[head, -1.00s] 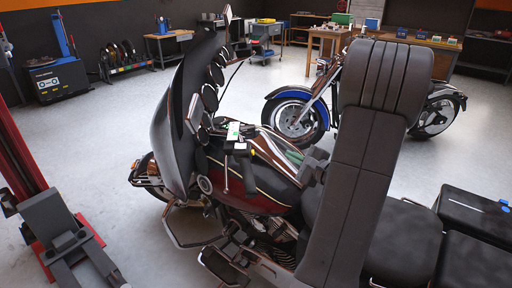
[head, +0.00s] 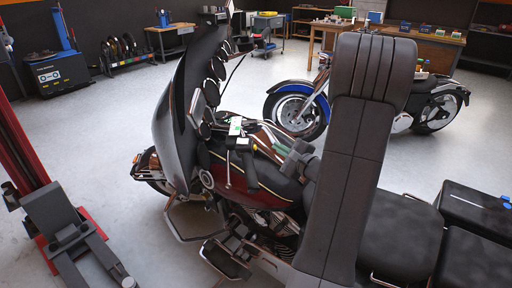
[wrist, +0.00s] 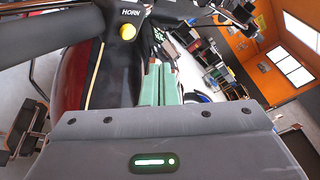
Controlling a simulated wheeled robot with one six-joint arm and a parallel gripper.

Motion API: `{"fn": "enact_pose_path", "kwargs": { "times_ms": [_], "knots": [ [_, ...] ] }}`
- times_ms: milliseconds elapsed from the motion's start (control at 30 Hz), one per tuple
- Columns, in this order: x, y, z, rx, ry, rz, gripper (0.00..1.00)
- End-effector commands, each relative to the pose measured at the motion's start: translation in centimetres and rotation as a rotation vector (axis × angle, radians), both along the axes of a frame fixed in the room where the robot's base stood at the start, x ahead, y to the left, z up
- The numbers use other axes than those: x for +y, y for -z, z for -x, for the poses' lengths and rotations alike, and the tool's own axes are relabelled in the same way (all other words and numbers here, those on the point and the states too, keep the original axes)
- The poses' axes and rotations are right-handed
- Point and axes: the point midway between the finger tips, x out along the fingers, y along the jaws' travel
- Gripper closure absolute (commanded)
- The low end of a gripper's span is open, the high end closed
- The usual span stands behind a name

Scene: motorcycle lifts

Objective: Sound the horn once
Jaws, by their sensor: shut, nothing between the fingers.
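In the head view my gripper (head: 279,149) is over the tank, to the right of the housing.
The near motorcycle's tall fairing (head: 180,110) and round mirrors or gauges (head: 208,93) stand left of the housing. A red lift post (head: 22,150) is at the left. A blue motorcycle (head: 290,105) stands behind. Workbenches (head: 420,48) line the back; open floor lies between.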

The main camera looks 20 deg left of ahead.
Motion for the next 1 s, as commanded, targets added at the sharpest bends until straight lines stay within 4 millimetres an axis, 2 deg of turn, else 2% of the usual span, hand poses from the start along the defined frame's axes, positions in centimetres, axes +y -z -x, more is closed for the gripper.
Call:
{"fn": "enact_pose_path", "kwargs": {
  "times_ms": [100, 300, 1000],
  "knots": [
    [1.6, 0.5, 0.4, 0.0, -0.004, 0.0, 1.0],
    [3.1, 0.6, 0.6, 0.0, -0.001, 0.0, 1.0],
    [3.5, 0.5, 0.7, 0.0, 0.0, 0.0, 1.0]
  ]
}}
